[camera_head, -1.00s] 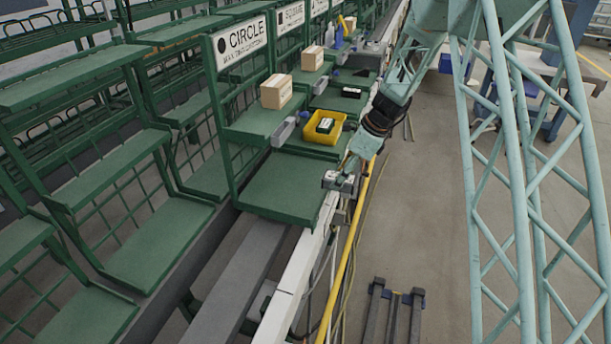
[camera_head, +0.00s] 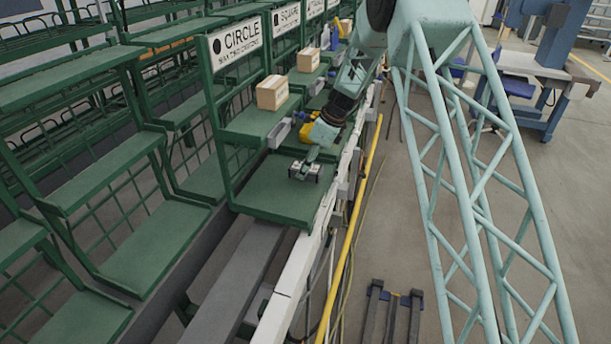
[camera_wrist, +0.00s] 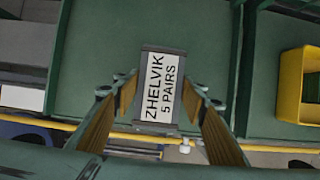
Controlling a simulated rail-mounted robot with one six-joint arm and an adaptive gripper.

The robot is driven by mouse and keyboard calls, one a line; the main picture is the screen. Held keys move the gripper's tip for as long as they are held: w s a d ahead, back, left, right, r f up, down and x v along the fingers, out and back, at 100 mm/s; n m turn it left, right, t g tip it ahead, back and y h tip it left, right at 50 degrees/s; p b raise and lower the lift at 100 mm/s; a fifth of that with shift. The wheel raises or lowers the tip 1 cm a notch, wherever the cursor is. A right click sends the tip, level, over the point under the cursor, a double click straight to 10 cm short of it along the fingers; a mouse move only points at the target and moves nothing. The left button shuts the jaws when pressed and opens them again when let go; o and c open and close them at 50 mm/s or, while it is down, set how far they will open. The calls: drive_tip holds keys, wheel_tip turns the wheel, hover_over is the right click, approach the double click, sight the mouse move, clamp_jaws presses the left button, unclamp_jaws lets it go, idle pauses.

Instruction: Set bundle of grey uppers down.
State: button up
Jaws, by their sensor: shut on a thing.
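The bundle of grey uppers (camera_wrist: 162,88) shows in the wrist view as a dark grey block with a white label reading "ZHELVIK 5 PAIRS". My gripper (camera_wrist: 163,97) is shut on it, with one tan-padded finger on each side. In the head view my gripper (camera_head: 306,170) is over the lower green shelf (camera_head: 275,197) of the bay with the "CIRCLE" sign (camera_head: 240,39). The held bundle is small there and partly hidden by the fingers. I cannot tell whether its underside touches the shelf.
A yellow bin (camera_wrist: 298,88) stands right of a green divider in the wrist view. A cardboard box (camera_head: 272,92) sits on the upper green shelf, left of a second box (camera_head: 308,59). The lower shelf around the bundle is clear. A yellow pipe (camera_head: 352,225) runs along the rail.

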idle(0.3)
drive_tip(key=shift+f+b, duration=0.45)
drive_tip(key=shift+f, duration=1.2)
drive_tip(key=shift+f, duration=0.15)
drive_tip(key=o, duration=1)
drive_tip(key=p+v, duration=0.1)
drive_tip(key=v, duration=1.1)
drive_tip(key=shift+p, duration=0.4)
